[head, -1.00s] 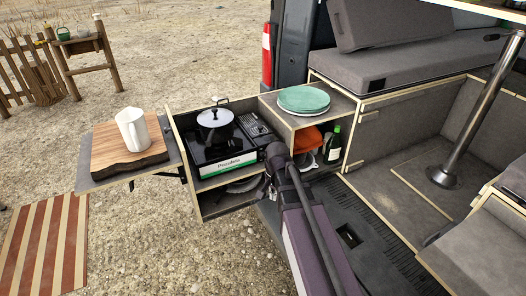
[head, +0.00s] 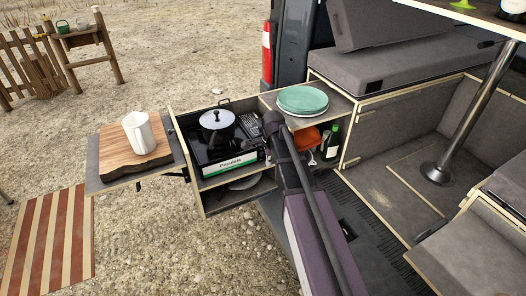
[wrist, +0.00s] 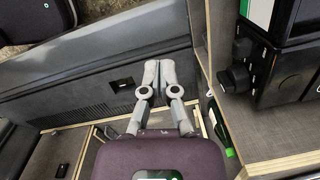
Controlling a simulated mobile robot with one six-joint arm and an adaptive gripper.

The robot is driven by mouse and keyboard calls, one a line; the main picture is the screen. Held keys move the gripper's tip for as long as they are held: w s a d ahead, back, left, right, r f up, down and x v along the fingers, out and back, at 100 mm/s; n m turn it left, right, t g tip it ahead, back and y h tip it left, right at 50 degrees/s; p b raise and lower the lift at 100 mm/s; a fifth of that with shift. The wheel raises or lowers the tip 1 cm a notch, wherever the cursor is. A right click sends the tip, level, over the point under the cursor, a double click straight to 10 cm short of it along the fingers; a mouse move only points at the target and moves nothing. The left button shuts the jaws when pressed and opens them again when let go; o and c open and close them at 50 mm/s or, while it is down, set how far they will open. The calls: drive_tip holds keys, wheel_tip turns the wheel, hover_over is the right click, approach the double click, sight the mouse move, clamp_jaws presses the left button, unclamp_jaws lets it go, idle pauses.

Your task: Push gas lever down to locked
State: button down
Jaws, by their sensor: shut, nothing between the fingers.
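The black camping stove (head: 206,152) stands in the pull-out kitchen box, with a white and green label on its front. It also shows at the right edge of the wrist view (wrist: 292,82). A black knob-like part (wrist: 240,76) sticks out from the stove's front there; it may be the gas lever, but I cannot tell its position. My gripper (wrist: 157,72) is shut and empty, to the left of that part and apart from it. In the head view my wrist is at the stove's right end, and my arm hides the fingers and lever area.
A lidded pot (head: 217,122) stands on the stove. Green plates (head: 303,100) lie on the shelf to the right, above a green bottle (head: 332,142). Wooden box panels (wrist: 262,165) lie close right of my gripper.

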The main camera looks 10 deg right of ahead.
sight(264, 154)
drive_tip(key=w+r+m+p, duration=0.5)
drive_tip(key=w+m, duration=0.2)
drive_tip(key=w, duration=0.1)
drive_tip(key=shift+d+r+m, duration=0.25)
drive_tip(key=shift+d+m, duration=0.05)
drive_tip(key=shift+m, duration=0.1)
drive_tip(key=shift+f, duration=0.1)
drive_tip(key=shift+w+a+f+b, duration=0.1)
drive_tip(key=shift+a+f+b, duration=0.1)
drive_tip(key=shift+f+b, duration=1.55)
drive_tip(key=shift+w+a+f+b, duration=0.1)
drive_tip(key=shift+a+f+b, duration=0.05)
drive_tip(key=shift+f+b, duration=1.55)
wheel_tip(264, 154, down, 2)
drive_tip(key=shift+f+b, duration=0.1)
drive_tip(key=shift+b, duration=1.15)
drive_tip(key=shift+d+r, duration=0.1)
drive_tip(key=shift+r, duration=0.1)
drive_tip(key=shift+s+d+r+p, duration=0.25)
drive_tip(key=shift+s+d+p, duration=0.15)
drive_tip(key=shift+d, duration=0.2)
drive_tip(key=shift+s+d+r+p, duration=0.25)
drive_tip(key=shift+s+d+p, duration=0.05)
drive_tip(key=shift+s+d, duration=0.25)
